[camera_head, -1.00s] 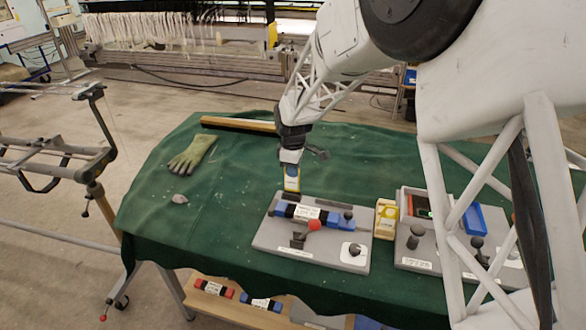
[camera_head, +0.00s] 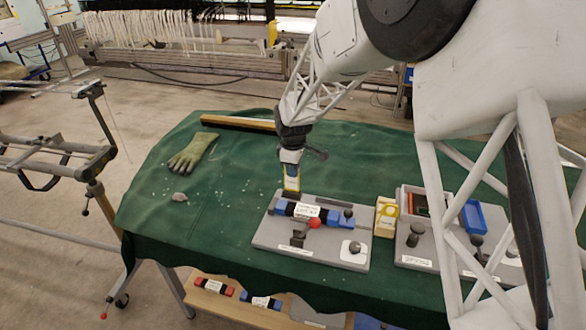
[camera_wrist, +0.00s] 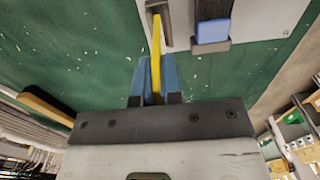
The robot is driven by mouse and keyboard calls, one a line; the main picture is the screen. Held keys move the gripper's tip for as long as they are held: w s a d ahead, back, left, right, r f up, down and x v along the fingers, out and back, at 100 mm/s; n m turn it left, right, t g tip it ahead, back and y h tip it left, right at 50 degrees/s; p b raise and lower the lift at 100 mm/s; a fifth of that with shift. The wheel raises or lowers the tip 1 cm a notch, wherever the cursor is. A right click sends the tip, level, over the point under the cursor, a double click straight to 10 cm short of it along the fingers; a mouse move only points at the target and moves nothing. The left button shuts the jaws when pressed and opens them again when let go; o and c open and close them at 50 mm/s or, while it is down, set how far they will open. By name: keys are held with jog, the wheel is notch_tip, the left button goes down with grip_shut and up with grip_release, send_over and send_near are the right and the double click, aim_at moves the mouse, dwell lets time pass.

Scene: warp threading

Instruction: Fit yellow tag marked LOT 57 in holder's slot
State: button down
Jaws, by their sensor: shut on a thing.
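My gripper (camera_head: 291,172) is shut on the yellow tag (camera_head: 292,184), held upright with its lower end pointing down. In the wrist view the tag (camera_wrist: 156,45) stands edge-on between the blue fingertips (camera_wrist: 152,80), so its marking cannot be read. Its far end is at the small dark-and-grey slotted holder (camera_wrist: 167,12) on the light board. In the head view this is at the back left corner of the grey board (camera_head: 275,238). I cannot tell whether the tag end is inside the slot or just over it.
A blue and black bar with a white label (camera_head: 305,211) and a red ball (camera_head: 314,222) lies on the board. A yellow block (camera_head: 386,217) and a second grey station (camera_head: 415,263) stand to the right. A glove (camera_head: 192,153) lies left on the green cloth (camera_head: 240,170), mostly clear.

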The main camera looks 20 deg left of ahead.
jog(key=shift+f, duration=1.4)
dwell(1.7)
jog(key=c, duration=0.9)
grip_release()
jog(key=shift+o, duration=0.2)
jog(key=shift+r, duration=0.1)
jog(key=shift+r, duration=3.4)
jog(key=shift+d, duration=0.1)
